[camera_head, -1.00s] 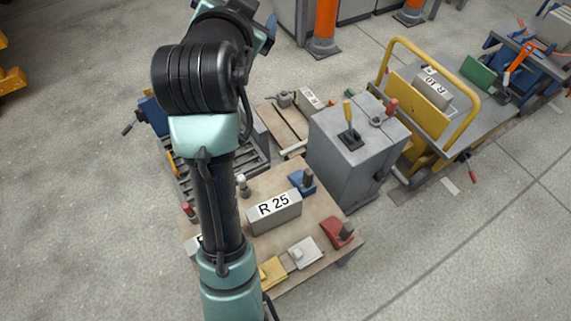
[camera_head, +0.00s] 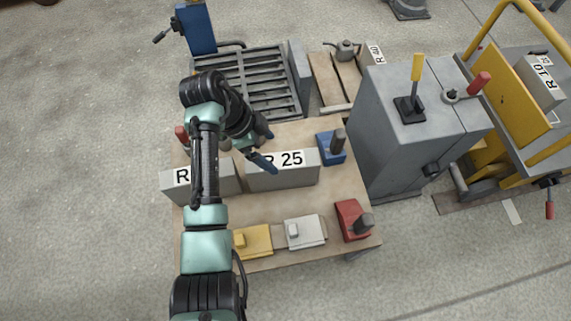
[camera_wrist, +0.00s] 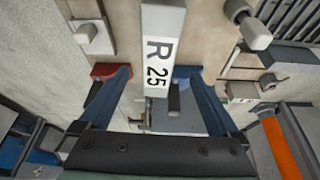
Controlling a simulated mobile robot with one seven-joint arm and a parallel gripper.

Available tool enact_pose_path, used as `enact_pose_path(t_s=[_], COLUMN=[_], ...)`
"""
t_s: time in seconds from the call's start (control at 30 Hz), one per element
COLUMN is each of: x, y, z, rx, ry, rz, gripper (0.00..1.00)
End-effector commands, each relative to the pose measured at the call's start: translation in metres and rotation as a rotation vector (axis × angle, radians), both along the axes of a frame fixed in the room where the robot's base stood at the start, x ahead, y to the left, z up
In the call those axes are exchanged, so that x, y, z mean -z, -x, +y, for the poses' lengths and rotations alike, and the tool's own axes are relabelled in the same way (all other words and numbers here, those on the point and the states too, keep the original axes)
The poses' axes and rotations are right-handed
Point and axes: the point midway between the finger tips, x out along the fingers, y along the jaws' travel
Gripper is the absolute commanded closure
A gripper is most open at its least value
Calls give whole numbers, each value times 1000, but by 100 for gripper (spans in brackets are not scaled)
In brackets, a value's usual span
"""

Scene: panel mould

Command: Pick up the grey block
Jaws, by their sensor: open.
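A long grey block labelled R 25 (camera_head: 284,177) lies on the brown table (camera_head: 345,195). A second grey block (camera_head: 180,188) with a label starting R lies to its left, partly hidden by my arm. My gripper (camera_head: 264,148) is open at the left part of the R 25 block, close above its top in the head view. In the wrist view, the R 25 block (camera_wrist: 162,25) reaches in between the two spread blue fingers of my gripper (camera_wrist: 152,76). I cannot tell whether the fingers touch it.
On the table are a blue piece (camera_head: 331,148), a red piece (camera_head: 349,217), a light grey plate (camera_head: 309,236) and a yellow plate (camera_head: 257,243). A tall grey cabinet (camera_head: 400,150) with levers stands close on the right. A slatted rack (camera_head: 250,75) stands behind.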

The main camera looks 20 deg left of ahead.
Motion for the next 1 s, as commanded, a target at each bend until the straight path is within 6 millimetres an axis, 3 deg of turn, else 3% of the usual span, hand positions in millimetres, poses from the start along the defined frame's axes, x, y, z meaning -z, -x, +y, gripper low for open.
enact_pose_path(t_s=[0.03, 0.2, 0.47, 0.8, 1.0], x=[15, 39, 52, 93, 93], y=[-1, -7, -10, -18, -18], z=[-4, -14, -19, -38, -38], rx=[2, 1, -1, -1, -2], ry=[2, -1, 0, -1, -2], rz=[3, 1, 0, -2, -2], gripper=[3, 3, 3, 3, 3])
